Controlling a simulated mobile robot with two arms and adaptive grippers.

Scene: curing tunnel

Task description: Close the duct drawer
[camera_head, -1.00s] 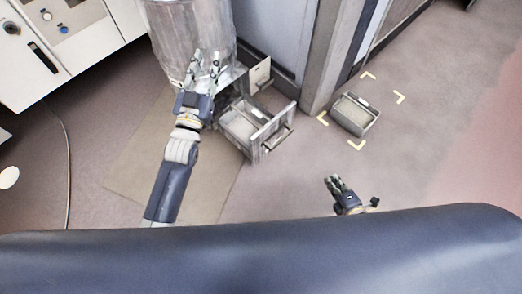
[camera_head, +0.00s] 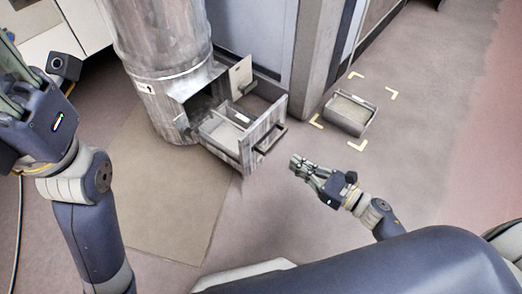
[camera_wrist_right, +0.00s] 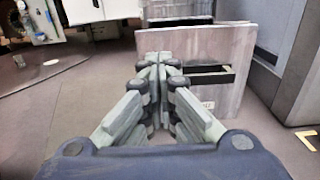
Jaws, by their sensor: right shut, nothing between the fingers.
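The duct drawer (camera_head: 246,150) is pulled out of the base of the round metal duct (camera_head: 160,50). Its front carries a dark handle (camera_head: 270,139), and its inside looks pale. My right gripper (camera_head: 296,162) is shut and empty, with a gap between it and the drawer front in the head view. In the right wrist view the closed fingertips (camera_wrist_right: 158,62) point at the drawer front (camera_wrist_right: 222,45) and cover part of the handle (camera_wrist_right: 212,77). My left gripper (camera_head: 15,95) is at the left edge, its fingers partly out of frame.
A small hinged door (camera_head: 241,77) stands open beside the drawer. A grey bin (camera_head: 350,115) sits on the floor between yellow corner marks, right of a grey post (camera_head: 305,55). A tan mat (camera_head: 160,205) lies in front of the duct. Floor around my right gripper is clear.

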